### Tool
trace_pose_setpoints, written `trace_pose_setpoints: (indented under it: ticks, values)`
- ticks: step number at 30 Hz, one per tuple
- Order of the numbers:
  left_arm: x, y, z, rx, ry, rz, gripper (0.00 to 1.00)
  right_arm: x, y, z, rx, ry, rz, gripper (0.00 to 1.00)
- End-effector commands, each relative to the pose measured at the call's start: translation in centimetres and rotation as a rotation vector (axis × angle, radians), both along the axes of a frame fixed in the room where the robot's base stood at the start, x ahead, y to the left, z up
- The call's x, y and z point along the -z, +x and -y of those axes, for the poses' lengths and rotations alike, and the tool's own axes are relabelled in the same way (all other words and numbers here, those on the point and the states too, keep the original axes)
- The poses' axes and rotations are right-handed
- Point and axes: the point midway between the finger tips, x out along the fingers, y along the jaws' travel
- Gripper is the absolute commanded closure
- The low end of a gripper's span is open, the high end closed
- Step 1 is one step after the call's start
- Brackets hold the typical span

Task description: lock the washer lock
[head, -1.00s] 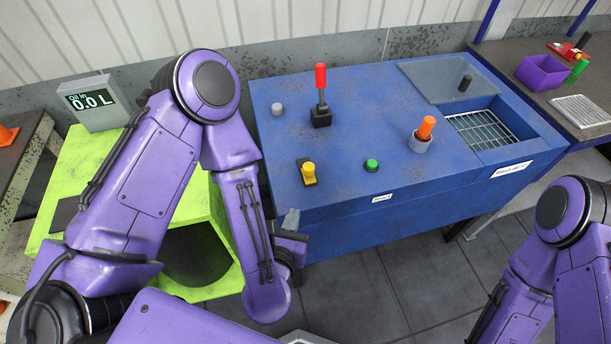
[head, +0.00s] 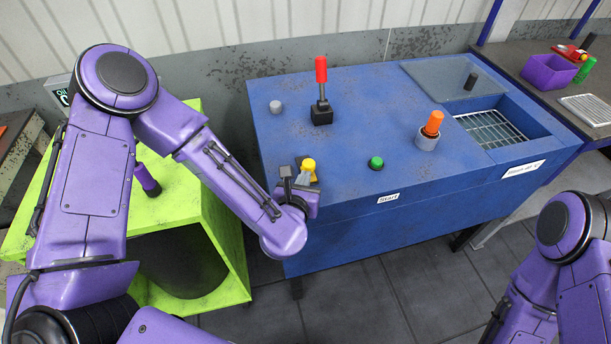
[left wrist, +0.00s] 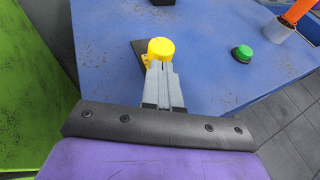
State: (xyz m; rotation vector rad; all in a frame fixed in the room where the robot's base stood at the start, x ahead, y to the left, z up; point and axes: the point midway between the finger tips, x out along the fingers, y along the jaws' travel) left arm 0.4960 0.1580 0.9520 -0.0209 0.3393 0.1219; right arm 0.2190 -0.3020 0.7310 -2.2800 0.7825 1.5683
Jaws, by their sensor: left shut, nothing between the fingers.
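The blue machine (head: 360,150) fills the middle of the head view. A yellow knob (head: 308,166) on a dark base sits on its top near the front left edge. It also shows in the left wrist view (left wrist: 160,49); I cannot tell for sure that it is the washer lock. My left gripper (head: 294,177) is shut and empty, its fingertips at the near side of the yellow knob. In the left wrist view the fingertips (left wrist: 160,72) overlap the knob's lower edge; I cannot tell whether they touch it. My right gripper is out of view.
A red-handled lever (head: 321,85), a grey knob (head: 275,107), a green button (head: 376,162) and an orange-topped cylinder (head: 432,124) stand on the blue machine. A grated basin (head: 495,128) is at its right. A lime-green machine (head: 225,230) stands to the left.

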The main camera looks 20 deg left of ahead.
Motion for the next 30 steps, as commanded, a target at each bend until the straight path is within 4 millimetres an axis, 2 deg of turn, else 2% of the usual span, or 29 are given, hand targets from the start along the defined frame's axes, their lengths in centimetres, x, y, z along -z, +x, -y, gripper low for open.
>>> trace_pose_setpoints:
  ticks: [4, 13, 21, 30]
  values:
    - [0.0, 0.7, -0.1, 0.0, 0.0, -0.001, 1.0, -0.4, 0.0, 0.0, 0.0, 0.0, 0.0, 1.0]
    - [0.2, 0.9, -0.1, 0.0, 0.0, 0.0, 1.0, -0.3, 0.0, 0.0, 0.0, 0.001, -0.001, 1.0]
    - [0.2, 4.1, -2.4, -0.003, -0.002, 0.0, 1.0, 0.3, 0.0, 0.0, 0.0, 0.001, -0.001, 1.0]
    - [0.1, 4.7, -2.8, -0.002, 0.001, 0.001, 1.0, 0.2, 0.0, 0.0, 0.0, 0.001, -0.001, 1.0]
